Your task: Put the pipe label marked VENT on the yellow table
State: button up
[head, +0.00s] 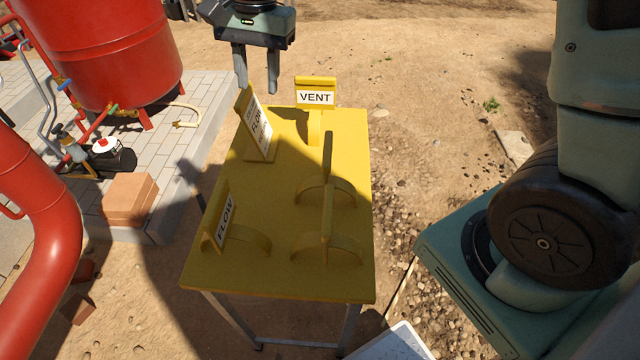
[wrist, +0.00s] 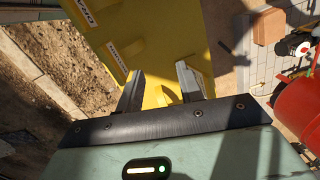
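The yellow table (head: 345,280) carries several yellow pipe labels. The one marked VENT (head: 315,97) stands upright at the table's far right edge, its white plate facing the head camera. My gripper (head: 257,88) hangs above the far left edge, left of the VENT label and apart from it. It is open, with nothing between its fingers. In the wrist view my gripper (wrist: 156,77) shows both fingers spread over the yellow table (wrist: 200,25). White-plated labels show there too, but I cannot tell which is VENT.
Two labels, one farther back (head: 327,165) and one in front (head: 327,220), are edge-on. Bricks (head: 130,198) and a red tank (head: 95,50) lie left; dirt lies right.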

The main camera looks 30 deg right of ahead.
jog(key=s+a+f+n, duration=0.1)
jog(key=s+n, duration=0.7)
jog(key=s, duration=0.4)
jog(key=s+a+f+n, duration=0.1)
jog(key=s+f+n, duration=0.1)
jog(key=s+n, duration=0.6)
jog(key=s, duration=0.4)
jog(key=shift+s+a+f+h, duration=0.2)
jog(key=shift+s+f+h, duration=0.1)
jog(key=shift+d, duration=0.15)
